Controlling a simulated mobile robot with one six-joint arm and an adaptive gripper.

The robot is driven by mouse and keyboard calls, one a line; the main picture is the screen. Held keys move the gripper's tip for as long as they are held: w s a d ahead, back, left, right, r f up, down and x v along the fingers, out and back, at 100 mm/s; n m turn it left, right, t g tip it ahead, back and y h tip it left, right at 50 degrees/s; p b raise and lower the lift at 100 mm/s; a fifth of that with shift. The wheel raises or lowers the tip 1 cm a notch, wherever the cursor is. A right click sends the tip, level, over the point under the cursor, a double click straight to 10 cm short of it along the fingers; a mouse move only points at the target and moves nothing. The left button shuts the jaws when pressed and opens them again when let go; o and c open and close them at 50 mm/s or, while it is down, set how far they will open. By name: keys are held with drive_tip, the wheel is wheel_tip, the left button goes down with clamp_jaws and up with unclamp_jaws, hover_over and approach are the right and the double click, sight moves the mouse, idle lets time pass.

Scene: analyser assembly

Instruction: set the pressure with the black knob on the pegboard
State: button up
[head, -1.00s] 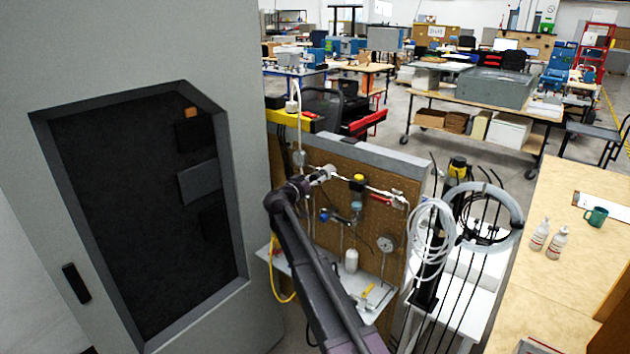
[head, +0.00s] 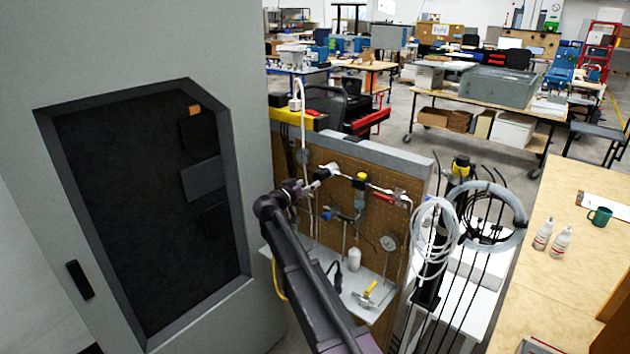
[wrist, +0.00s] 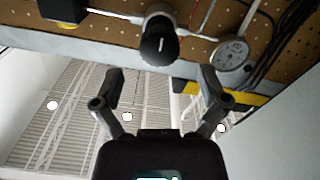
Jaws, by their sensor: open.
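The black knob (wrist: 160,42) shows in the wrist view as a dark cylinder with a light mark on its face. It sits on a fitting in the white line along the pegboard (wrist: 285,12). My gripper (wrist: 162,78) is open, its two fingers spread wide with nothing between them. The knob lies beyond the fingertips and roughly centred between them, apart from both.
A yellow-topped fitting (head: 360,180) and red handle (head: 383,197) are nearby. A grey cabinet (head: 245,310) stands close at left.

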drive_tip(key=v, duration=0.7)
drive_tip(key=shift+d, duration=0.1)
drive_tip(key=s+d+f+g+y, duration=0.1)
drive_tip(key=s+d+f+g, duration=0.4)
drive_tip(key=d, duration=0.6)
drive_tip(key=s+d+f+g+y, duration=0.1)
drive_tip(key=s+d+f+g, duration=0.45)
drive_tip(key=d, duration=0.55)
drive_tip(key=s+d+f+n+g+y, duration=0.1)
drive_tip(key=s+d+f+y, duration=0.1)
drive_tip(key=s, duration=0.5)
drive_tip(key=s+d+f+n+g+y, duration=0.1)
drive_tip(key=s+d+f+y, duration=0.2)
drive_tip(key=s, duration=0.4)
drive_tip(key=s+d+f+n+g+y, duration=0.1)
drive_tip(key=s+d+f+g+y, duration=0.1)
drive_tip(key=s, duration=0.6)
drive_tip(key=shift+d+f+n+y, duration=0.25)
drive_tip(key=shift+f+n+y, duration=0.25)
drive_tip(key=shift+y, duration=0.3)
